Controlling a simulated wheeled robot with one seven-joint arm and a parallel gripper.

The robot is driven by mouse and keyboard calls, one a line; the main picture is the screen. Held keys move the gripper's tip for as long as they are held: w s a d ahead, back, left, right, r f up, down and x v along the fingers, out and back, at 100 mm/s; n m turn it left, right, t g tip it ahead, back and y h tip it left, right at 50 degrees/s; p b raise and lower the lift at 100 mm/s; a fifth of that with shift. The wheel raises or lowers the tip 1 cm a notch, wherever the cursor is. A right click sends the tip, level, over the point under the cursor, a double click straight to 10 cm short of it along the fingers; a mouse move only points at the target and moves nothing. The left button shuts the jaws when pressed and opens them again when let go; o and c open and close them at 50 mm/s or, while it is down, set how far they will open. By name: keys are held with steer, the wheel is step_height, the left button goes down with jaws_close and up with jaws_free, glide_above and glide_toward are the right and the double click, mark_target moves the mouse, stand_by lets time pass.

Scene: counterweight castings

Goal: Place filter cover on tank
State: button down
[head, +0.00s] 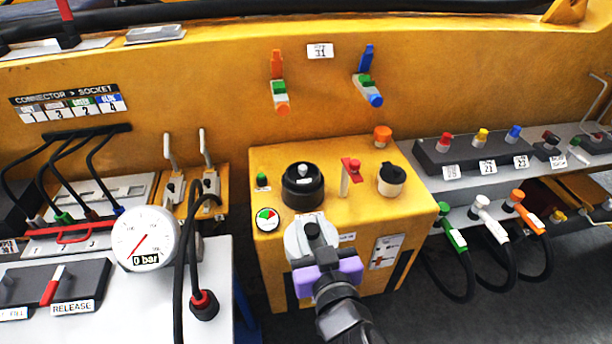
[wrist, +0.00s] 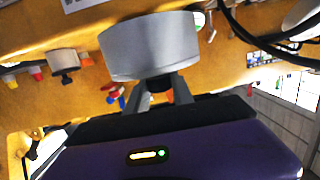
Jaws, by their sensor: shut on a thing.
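The filter cover is a grey round cap with a dark knob. It shows in the head view (head: 296,241) at the front edge of the tank top and large at the top of the wrist view (wrist: 150,45). My gripper (head: 314,230), purple-bodied, is shut on its knob; the fingers also show in the wrist view (wrist: 158,88). The tank is a yellow box (head: 340,222). A black round fitting (head: 302,186) with a small grey centre stands on its top, behind the held cover. I cannot tell the cover's height above the tank.
On the tank top are a round green-red dial (head: 267,219), a red-topped lever (head: 351,172), a black-capped neck (head: 391,179) and an orange cap (head: 382,133). A pressure gauge (head: 146,238) and black hoses stand left. Coloured hose connectors (head: 483,208) are at right.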

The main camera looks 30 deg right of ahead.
steer(key=s+f+n+y, duration=0.1)
steer(key=s+f+y, duration=0.1)
steer(key=f, duration=0.9)
steer(key=s+f+n+y, duration=0.2)
steer(key=f, duration=1)
steer(key=shift+s+a+t, duration=0.2)
steer(key=shift+s+t, duration=0.05)
steer(key=shift+t, duration=0.15)
steer(key=shift+d, duration=0.1)
